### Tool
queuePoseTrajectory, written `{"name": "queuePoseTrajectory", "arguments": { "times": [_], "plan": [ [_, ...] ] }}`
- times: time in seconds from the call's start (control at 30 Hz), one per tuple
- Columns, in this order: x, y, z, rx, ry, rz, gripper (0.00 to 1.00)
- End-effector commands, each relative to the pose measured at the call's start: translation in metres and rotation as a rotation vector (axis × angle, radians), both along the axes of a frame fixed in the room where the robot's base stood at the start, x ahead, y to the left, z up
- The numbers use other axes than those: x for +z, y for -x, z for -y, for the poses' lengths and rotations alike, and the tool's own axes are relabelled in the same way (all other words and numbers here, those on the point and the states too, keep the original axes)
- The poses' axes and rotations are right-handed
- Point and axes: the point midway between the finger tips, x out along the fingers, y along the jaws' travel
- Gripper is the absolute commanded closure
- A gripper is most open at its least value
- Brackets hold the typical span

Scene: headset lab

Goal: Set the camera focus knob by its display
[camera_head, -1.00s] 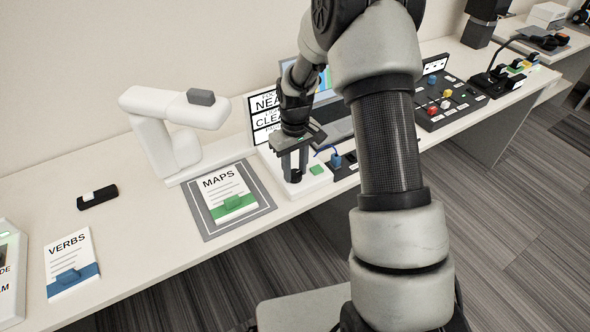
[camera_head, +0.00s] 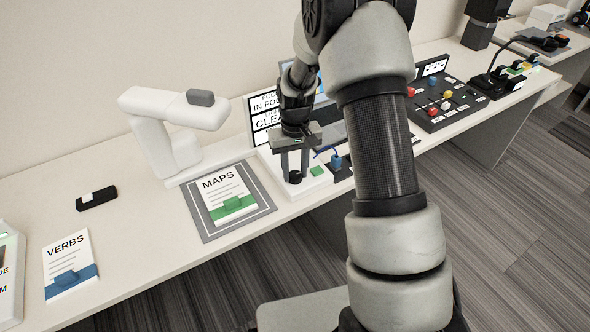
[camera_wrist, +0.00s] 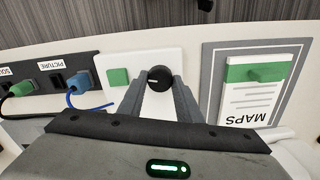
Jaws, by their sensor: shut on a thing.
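The black round focus knob (camera_head: 296,178) stands on a white control box (camera_head: 318,184) at the table's front edge. In the wrist view the knob (camera_wrist: 159,73) has a pale mark on its top. My gripper (camera_head: 293,170) points down with its two fingers shut on the knob; the wrist view shows the fingers (camera_wrist: 160,84) at either side of it. The display (camera_head: 263,104) behind my gripper shows "IN FOC" and "CLEA", the rest of the words hidden by my arm. A white document camera (camera_head: 165,128) stands left of the box.
A green button (camera_head: 317,171) sits beside the knob. A MAPS booklet (camera_head: 226,190) lies on a grey mat (camera_head: 206,230) to the left. A blue plug (camera_head: 336,162) with cable is close on the right. A VERBS booklet (camera_head: 68,256) lies farther left.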

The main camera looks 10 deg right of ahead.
Motion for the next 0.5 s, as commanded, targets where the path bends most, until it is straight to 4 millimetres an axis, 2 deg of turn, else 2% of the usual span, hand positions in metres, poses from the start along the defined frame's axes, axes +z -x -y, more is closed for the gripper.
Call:
{"name": "queuePoseTrajectory", "arguments": {
  "times": [0.03, 0.07, 0.13, 0.5],
  "plan": [
    [0.0002, 0.0004, 0.0001, 0.0, 0.0, -0.001, 0.91],
    [0.0002, 0.0004, 0.0001, 0.0, 0.0, -0.001, 0.64],
    [0.0002, 0.0003, 0.0001, 0.0, 0.0, -0.001, 0.52],
    [0.0038, -0.0003, 0.0001, 0.001, 0.0, 0.001, 0.5]
  ]
}}
